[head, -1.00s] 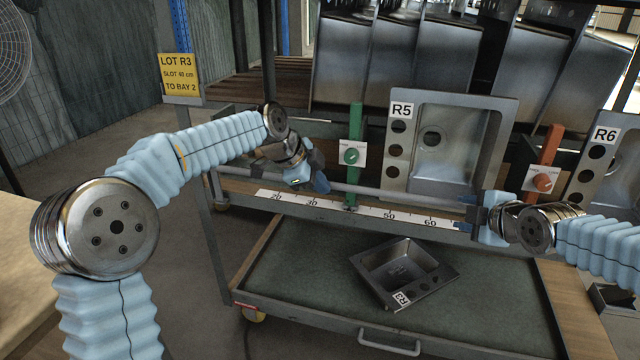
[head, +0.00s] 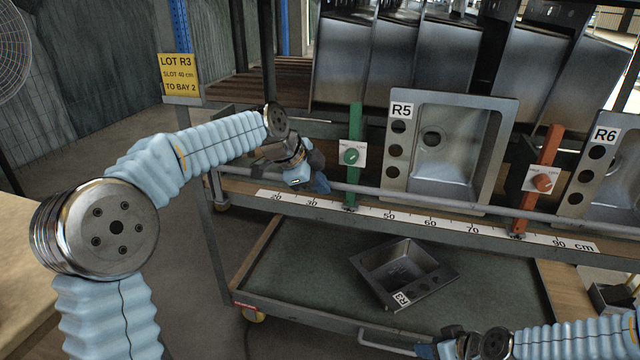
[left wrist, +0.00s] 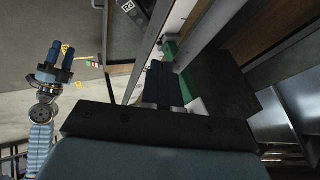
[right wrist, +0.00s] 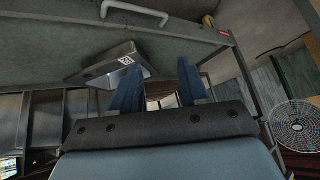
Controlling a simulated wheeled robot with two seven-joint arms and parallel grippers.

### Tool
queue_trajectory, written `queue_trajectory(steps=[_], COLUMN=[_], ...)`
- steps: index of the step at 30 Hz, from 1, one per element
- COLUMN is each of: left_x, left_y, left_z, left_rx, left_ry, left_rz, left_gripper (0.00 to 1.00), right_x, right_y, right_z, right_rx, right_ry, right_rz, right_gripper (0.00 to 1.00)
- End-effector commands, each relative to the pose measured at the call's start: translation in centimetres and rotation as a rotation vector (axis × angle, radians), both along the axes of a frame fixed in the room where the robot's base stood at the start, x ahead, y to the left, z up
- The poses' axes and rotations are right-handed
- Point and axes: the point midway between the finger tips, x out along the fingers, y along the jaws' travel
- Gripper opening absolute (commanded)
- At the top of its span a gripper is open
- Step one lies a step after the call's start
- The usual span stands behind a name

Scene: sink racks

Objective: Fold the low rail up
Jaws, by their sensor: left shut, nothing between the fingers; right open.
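The low rail (head: 470,206) is a grey bar running along the front of the shelf, low in front of the R5 sink (head: 450,150) and R6 sink. My left gripper (head: 319,184) is at the rail's left part, just left of the green stop (head: 354,140). It is shut with nothing visible between its fingers, which also show in the left wrist view (left wrist: 163,85). Whether they touch the rail is unclear. My right gripper (head: 428,349) is low, in front of the cart near its handle. Its fingers are apart and empty in the right wrist view (right wrist: 158,88).
An orange stop (head: 545,155) stands between the sinks. A scale strip (head: 400,217) runs below the rail. A loose R3 sink (head: 400,272) lies on the lower tray (head: 300,265). Several sink panels stand behind. A yellow sign (head: 179,75) hangs at left.

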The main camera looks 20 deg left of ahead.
Motion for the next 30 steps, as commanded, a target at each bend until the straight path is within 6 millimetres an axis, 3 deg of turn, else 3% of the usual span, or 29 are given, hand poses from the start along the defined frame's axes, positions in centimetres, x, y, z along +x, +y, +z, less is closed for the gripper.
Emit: queue_trajectory(steps=[1,3,6,10,15,23,30], left_x=[0.0,0.0,0.0,0.0,0.3,0.2,-1.6], left_y=[0.0,0.0,0.0,0.0,0.0,0.1,1.6], left_z=[0.0,0.0,0.0,0.0,0.2,0.3,3.5], left_rx=[0.000,0.000,0.000,0.000,0.000,0.000,0.000], left_ry=[0.000,0.000,0.000,0.000,0.000,0.000,-0.005], left_rz=[0.000,0.000,0.000,0.000,0.000,0.000,0.002], left_gripper=[0.00,0.00,0.00,0.00,0.00,0.00,0.00], right_x=[-3.1,-7.1,-12.2,-16.7,-18.6,-18.5,-18.5], right_y=[0.8,1.2,1.1,0.6,0.2,0.2,0.2], right_z=[-3.9,-8.1,-12.3,-15.1,-16.0,-16.0,-16.1], right_rx=[0.040,0.074,0.083,0.068,0.057,0.059,0.060], right_ry=[0.141,0.311,0.500,0.644,0.700,0.699,0.698], right_rz=[-0.081,-0.214,-0.380,-0.530,-0.603,-0.604,-0.603], right_gripper=[0.44,0.44,0.44,0.44,0.44,0.44,0.44])
